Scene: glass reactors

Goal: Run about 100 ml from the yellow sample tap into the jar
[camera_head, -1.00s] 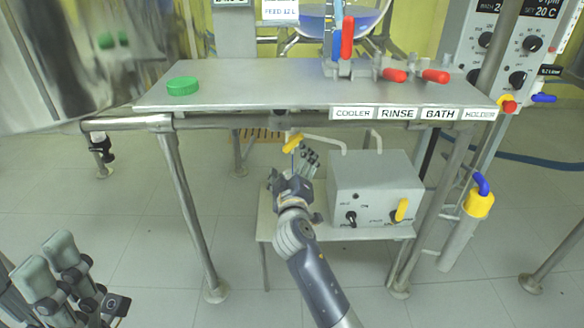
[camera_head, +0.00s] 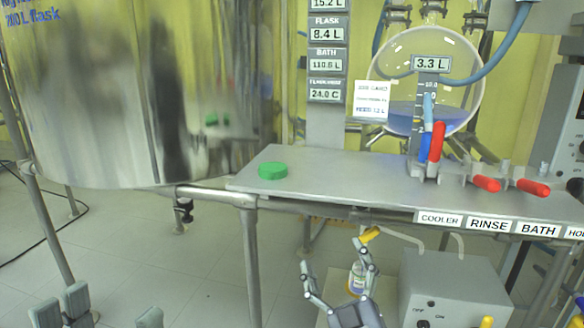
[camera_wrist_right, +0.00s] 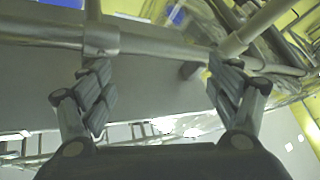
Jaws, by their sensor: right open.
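The yellow tap (camera_head: 370,235) sits under the front edge of the steel bench. The jar (camera_head: 356,280), clear with a pale label, stands below the tap and is partly hidden by my right gripper. My right gripper (camera_head: 332,256) is open below the bench edge, with its fingers spread. Its right finger overlaps the jar and reaches close to the tap; I cannot tell whether it touches either. In the right wrist view, the open fingers (camera_wrist_right: 150,85) point toward the bench underside and pipes, with nothing between them. My left gripper (camera_head: 62,308) shows only partly at the bottom left.
A green cap (camera_head: 272,171) lies on the bench top (camera_head: 340,178). Red and blue handles (camera_head: 437,142) stand at its right, below a round glass flask with blue liquid (camera_head: 405,110). A grey control box (camera_head: 455,285) stands right of the jar. A large steel vessel (camera_head: 120,90) fills the upper left.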

